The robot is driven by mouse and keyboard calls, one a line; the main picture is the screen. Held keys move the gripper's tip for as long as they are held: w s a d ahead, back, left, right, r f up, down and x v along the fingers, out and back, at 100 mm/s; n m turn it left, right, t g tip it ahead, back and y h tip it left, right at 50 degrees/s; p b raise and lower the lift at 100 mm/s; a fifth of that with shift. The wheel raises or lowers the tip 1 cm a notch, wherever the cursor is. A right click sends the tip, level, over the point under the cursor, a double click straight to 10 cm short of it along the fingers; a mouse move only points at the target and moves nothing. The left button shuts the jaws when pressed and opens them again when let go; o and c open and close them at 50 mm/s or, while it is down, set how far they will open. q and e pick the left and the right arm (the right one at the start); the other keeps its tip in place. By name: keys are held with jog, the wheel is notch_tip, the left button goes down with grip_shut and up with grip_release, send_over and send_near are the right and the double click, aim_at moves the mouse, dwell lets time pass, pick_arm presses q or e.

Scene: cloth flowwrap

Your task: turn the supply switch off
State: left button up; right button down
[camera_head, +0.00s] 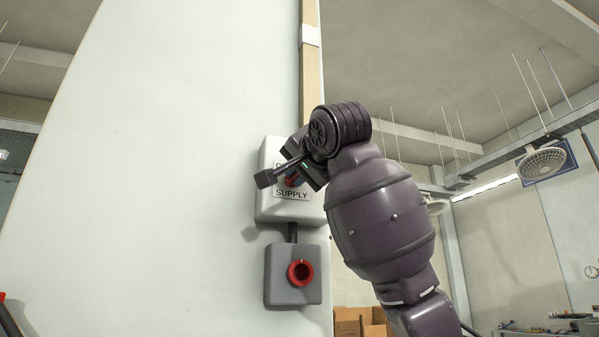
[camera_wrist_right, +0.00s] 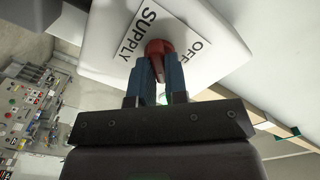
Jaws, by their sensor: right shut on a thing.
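The supply switch box (camera_head: 270,205) is a pale box on the light wall panel, with a label reading SUPPLY. My right gripper (camera_head: 290,178) is at the front of this box and covers much of its face. In the right wrist view, the fingers of my right gripper (camera_wrist_right: 161,88) are shut on the red switch knob (camera_wrist_right: 158,48). The label (camera_wrist_right: 175,30) around the knob shows SUPPLY on one side and OFF on the other. The knob's exact turn angle is hard to tell behind the fingers. My left gripper is not in view.
A grey box (camera_head: 280,275) with a red round knob (camera_head: 300,272) sits just below the supply box. A conduit (camera_head: 311,75) runs up the panel above. Cardboard boxes (camera_head: 360,320) stand low behind my right arm. The panel left of the boxes is clear.

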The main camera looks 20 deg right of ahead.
jog(key=shift+n, duration=0.3)
jog(key=n, duration=0.3)
jog(key=shift+n, duration=0.3)
jog(key=n+p, duration=0.1)
jog(key=n, duration=0.8)
jog(key=shift+a+r, duration=0.1)
jog(key=shift+a, duration=0.05)
jog(key=shift+n+p, duration=0.45)
jog(key=shift+n, duration=1.85)
jog(key=c, duration=1.1)
grip_release()
jog(key=shift+c, duration=0.2)
